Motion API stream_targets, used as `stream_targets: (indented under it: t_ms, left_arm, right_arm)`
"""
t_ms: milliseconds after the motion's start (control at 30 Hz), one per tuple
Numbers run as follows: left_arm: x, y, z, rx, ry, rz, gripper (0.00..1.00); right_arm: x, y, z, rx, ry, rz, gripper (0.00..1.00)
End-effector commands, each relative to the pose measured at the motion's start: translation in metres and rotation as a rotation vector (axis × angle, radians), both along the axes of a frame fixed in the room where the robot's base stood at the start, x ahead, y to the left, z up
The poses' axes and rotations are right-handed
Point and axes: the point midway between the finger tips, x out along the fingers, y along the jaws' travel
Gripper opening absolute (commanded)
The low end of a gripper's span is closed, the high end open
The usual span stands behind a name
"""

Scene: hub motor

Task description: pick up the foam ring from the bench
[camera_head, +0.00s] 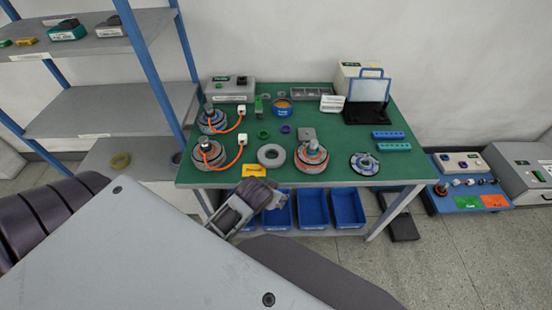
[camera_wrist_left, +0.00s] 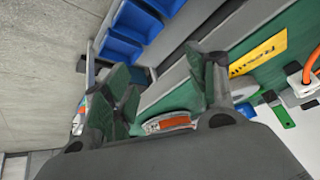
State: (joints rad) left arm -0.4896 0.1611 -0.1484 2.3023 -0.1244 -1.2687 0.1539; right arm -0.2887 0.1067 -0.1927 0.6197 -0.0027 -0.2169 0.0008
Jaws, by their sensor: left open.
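A light grey ring (camera_head: 271,164), which I take for the foam ring, lies flat near the front edge of the green bench top (camera_head: 345,165). It sits between two round motor parts. My left gripper (camera_head: 262,192) is just in front of the bench's front edge, nearer to me than the ring and apart from it. In the left wrist view its two fingers (camera_wrist_left: 168,88) are spread, with nothing held between them. My right gripper is not in view.
A yellow label (camera_head: 254,170) is at the bench's front edge beside the gripper. A motor part with an orange cable (camera_head: 208,154) stands left of the ring, another (camera_head: 311,158) close on its right. Blue bins (camera_head: 313,207) are below. A shelf rack (camera_head: 105,110) stands left.

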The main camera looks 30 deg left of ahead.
Motion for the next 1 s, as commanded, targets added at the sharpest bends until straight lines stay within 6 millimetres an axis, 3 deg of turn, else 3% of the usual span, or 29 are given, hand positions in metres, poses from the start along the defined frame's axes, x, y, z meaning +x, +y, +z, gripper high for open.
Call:
stream_targets:
  t_ms: [467,700,1000]
  left_arm:
    - [0.075,0.010,0.058,0.021,-0.337,0.064,0.57]
    - [0.125,0.007,0.115,0.005,-0.615,0.055,0.57]
    - [0.166,-0.015,0.191,-0.054,-0.937,-0.042,0.57]
  right_arm:
    - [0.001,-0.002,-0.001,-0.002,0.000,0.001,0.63]
    - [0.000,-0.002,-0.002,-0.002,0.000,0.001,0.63]
    - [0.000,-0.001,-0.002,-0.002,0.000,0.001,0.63]
